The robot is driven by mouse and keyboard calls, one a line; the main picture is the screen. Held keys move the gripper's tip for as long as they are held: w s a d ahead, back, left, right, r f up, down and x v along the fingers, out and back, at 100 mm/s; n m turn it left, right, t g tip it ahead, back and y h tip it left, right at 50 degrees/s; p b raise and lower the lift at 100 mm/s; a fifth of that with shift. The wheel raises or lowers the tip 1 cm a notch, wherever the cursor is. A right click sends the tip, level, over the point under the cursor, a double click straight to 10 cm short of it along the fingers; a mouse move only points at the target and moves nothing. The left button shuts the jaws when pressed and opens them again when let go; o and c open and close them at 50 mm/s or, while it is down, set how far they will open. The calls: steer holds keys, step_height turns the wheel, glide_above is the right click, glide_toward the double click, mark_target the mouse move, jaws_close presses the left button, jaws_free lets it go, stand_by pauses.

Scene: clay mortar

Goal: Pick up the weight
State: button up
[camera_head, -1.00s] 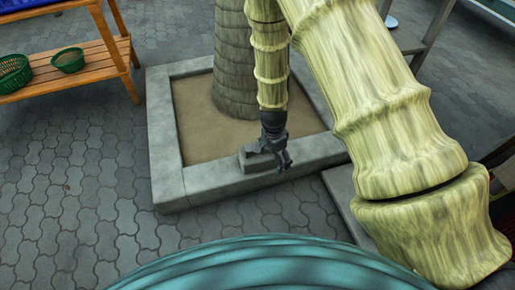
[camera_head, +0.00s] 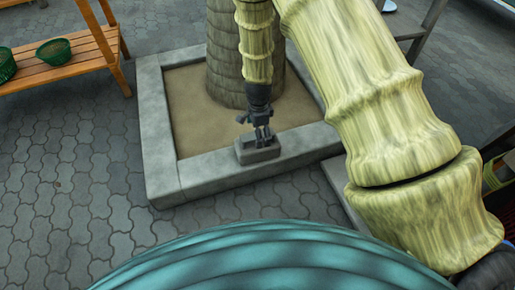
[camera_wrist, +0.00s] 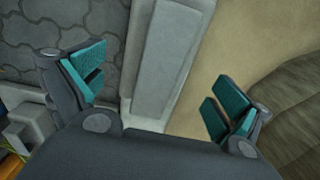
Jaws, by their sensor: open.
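The weight looks like a grey rectangular block (camera_head: 257,153) lying on the front stone border of the planter. In the wrist view a long grey block face (camera_wrist: 168,55), likely the weight, lies between and beyond the finger pads. My gripper (camera_head: 258,138) points down, right above the block in the head view. Its two teal-padded fingers (camera_wrist: 158,92) are wide apart with nothing held between them. Whether the fingertips are beside the block or still above it is hard to tell.
The square stone planter border (camera_head: 160,125) surrounds sand (camera_head: 190,115) and a thick trunk (camera_head: 222,60). A wooden shelf (camera_head: 70,72) with a green basket (camera_head: 54,52) stands at left. A grey bench (camera_head: 400,25) is at right. Open paving (camera_head: 70,190) lies at left.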

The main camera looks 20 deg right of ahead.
mark_target(247, 151)
steer(key=shift+s+a+f+b, duration=0.1)
steer(key=shift+f+b, duration=0.85)
steer(key=shift+f, duration=0.35)
steer(key=shift+s+a+f+b, duration=0.1)
steer(key=shift+f+b, duration=0.8)
steer(key=shift+f, duration=0.35)
steer(key=c, duration=1.9)
steer(key=shift+w+r, duration=0.1)
steer(key=shift+r, duration=0.05)
steer(key=shift+c, duration=0.2)
steer(key=shift+r, duration=0.15)
